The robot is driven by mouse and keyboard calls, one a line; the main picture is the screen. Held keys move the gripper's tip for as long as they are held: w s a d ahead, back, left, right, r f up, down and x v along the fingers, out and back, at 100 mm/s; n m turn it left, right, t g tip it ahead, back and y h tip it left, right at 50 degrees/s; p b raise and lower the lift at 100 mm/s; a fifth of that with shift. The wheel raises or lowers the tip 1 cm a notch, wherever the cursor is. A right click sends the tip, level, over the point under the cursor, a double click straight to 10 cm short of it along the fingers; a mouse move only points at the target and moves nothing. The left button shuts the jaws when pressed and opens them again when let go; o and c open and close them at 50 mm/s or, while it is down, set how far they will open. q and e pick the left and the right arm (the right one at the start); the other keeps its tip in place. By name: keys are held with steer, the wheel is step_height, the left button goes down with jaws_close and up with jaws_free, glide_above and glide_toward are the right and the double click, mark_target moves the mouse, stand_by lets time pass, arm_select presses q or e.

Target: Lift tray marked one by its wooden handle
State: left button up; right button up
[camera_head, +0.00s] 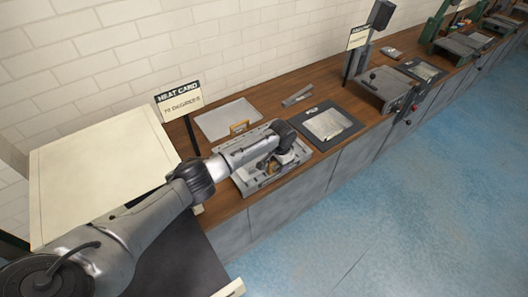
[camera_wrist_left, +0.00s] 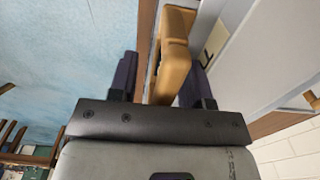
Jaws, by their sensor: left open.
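A grey metal tray (camera_head: 247,183) lies on the wooden counter, partly hidden by my left arm. Its tan wooden handle (camera_wrist_left: 172,55) shows large in the wrist view, and a small bit of wood shows under the gripper in the head view. A pale label with a dark mark (camera_wrist_left: 214,40) is beside the handle; I cannot read it clearly. My left gripper (camera_head: 270,163) is open over the tray's front side. In the wrist view its dark fingers (camera_wrist_left: 158,80) stand on either side of the handle, with the handle between them. My right gripper is in neither view.
A flat grey lid or panel (camera_head: 227,118) lies behind the tray, near another wooden handle (camera_head: 239,127). A dark-framed plate (camera_head: 328,125) lies to the right. A "Heat card" sign (camera_head: 180,98) stands behind on the left. Blue floor (camera_head: 400,190) is clear in front.

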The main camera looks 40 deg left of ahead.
arm_select(q)
jaws_close()
steer(key=shift+r, duration=0.25)
stand_by(0.4)
